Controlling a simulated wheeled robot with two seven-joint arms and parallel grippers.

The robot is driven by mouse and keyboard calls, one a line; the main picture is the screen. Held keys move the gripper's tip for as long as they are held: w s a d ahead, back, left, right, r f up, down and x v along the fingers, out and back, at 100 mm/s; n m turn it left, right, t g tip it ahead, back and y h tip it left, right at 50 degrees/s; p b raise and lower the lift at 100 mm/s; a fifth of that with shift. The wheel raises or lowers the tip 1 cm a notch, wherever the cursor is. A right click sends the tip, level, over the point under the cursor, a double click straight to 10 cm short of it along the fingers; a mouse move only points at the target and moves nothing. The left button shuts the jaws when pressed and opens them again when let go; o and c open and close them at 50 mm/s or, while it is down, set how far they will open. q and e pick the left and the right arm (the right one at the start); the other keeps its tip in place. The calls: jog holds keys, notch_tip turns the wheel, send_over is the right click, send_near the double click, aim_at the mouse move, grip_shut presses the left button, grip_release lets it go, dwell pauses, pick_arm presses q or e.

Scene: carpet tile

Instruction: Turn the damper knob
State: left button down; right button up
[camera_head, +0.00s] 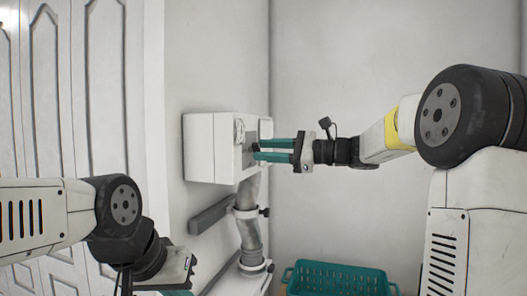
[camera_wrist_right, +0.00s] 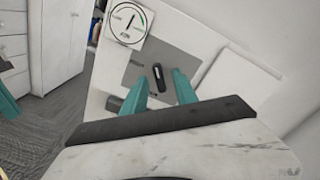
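A small dark knob (camera_wrist_right: 158,77) with a light mark sits on a grey panel (camera_wrist_right: 183,49) on the front of a white wall box (camera_head: 200,148). It also shows in the head view (camera_head: 255,147). My right gripper (camera_head: 256,150) points left at the panel with its teal fingers apart. In the right wrist view the fingertips (camera_wrist_right: 160,80) lie on either side of the knob; I cannot tell whether they touch it. My left gripper (camera_head: 178,292) is low at the bottom edge, and its fingers are mostly cut off.
A round gauge (camera_wrist_right: 127,22) is on the box beside the panel. A grey pipe (camera_head: 250,235) runs down below the box, with a small dark knob (camera_head: 265,212) at its collar. A teal basket (camera_head: 340,280) stands at the lower right. White panelled doors (camera_head: 105,80) are at left.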

jog(key=shift+w+a, duration=0.15)
jog(key=shift+a, duration=0.35)
grip_shut()
jog(key=shift+m, duration=1.4)
grip_release()
